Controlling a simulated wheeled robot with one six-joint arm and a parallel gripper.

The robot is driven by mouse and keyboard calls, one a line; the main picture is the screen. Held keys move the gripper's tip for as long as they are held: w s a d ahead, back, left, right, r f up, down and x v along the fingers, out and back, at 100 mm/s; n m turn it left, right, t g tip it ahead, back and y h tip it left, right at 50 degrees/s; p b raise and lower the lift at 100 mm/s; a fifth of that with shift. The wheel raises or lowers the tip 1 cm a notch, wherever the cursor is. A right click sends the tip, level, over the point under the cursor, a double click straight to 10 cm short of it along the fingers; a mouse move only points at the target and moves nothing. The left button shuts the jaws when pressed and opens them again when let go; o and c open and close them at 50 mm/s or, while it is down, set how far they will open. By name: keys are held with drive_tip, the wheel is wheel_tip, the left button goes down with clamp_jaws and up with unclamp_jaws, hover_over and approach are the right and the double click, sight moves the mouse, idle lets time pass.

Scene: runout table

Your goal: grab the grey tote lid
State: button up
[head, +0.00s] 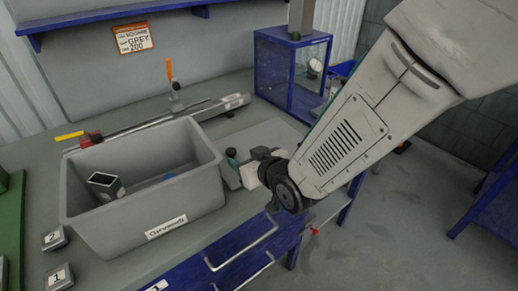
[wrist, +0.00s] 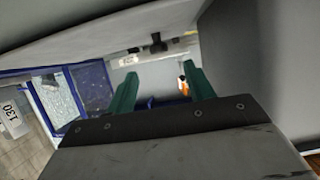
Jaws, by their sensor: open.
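The grey tote (head: 190,210) stands open on the table, with a label on its front wall. A flat, lighter grey panel (head: 268,132) lies on the table to the right of the tote; it looks like the lid, but I cannot be sure. My gripper (head: 236,166) is beside the tote's right wall, near that panel, partly hidden by my wrist. In the wrist view my gripper (wrist: 160,84) shows two green fingers spread apart with nothing held between them. Large grey surfaces fill the top and right of that view; I cannot tell which part they belong to.
Numbered blocks (head: 56,238) sit at the front left. A blue frame box (head: 290,70) stands at the back right.

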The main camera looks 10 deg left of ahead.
sight(233, 153)
drive_tip(key=x, duration=0.7)
drive_tip(key=shift+w+f, duration=0.1)
drive_tip(key=shift+f, duration=0.15)
clamp_jaws()
drive_tip(key=shift+r, duration=0.1)
